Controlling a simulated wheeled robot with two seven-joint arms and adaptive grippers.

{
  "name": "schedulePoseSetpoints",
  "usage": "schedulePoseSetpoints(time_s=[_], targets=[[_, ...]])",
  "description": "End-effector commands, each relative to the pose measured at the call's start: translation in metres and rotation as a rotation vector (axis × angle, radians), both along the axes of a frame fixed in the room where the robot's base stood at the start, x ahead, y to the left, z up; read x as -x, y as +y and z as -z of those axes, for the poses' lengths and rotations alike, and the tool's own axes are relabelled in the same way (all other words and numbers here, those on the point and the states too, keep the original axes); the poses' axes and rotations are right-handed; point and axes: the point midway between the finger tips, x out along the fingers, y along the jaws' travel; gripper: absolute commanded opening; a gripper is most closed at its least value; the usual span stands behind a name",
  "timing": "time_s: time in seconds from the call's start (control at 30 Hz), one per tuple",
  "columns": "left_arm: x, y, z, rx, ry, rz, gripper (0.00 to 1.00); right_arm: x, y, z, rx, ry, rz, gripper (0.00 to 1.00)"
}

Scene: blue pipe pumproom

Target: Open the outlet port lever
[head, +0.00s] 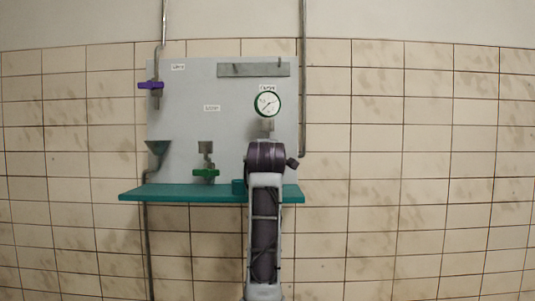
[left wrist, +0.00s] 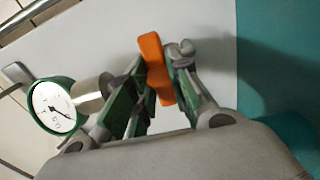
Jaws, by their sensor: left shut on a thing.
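An orange lever (left wrist: 155,62) stands between the fingers of my left gripper (left wrist: 158,75) in the left wrist view. The gripper is shut on it, and a metal fitting (left wrist: 182,50) shows close to the right finger. In the head view, my arm hides the orange lever and the gripper. A purple lever (head: 151,86) sits on the valve at the panel's upper left. A green lever (head: 206,173) sits on the lower middle valve, just above the shelf. The panel labels are too small to read, so I cannot tell which lever is the outlet's. My right gripper is not in view.
A round gauge (head: 267,105) is on the panel just above my arm; it also shows in the left wrist view (left wrist: 56,106). A teal shelf (head: 165,193) juts out below the panel (head: 225,85). A funnel (head: 157,147) is at left. The tiled wall at right is clear.

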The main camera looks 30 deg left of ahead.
Motion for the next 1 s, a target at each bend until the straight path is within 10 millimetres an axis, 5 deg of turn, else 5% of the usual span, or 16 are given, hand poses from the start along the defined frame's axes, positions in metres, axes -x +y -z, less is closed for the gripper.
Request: schedulePoseSetpoints(time_s=[1.0], targets=[[-0.0008, 0.0001, 0.0027, -0.562, 0.352, 0.001, 0.00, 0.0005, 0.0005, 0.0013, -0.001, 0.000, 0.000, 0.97]])
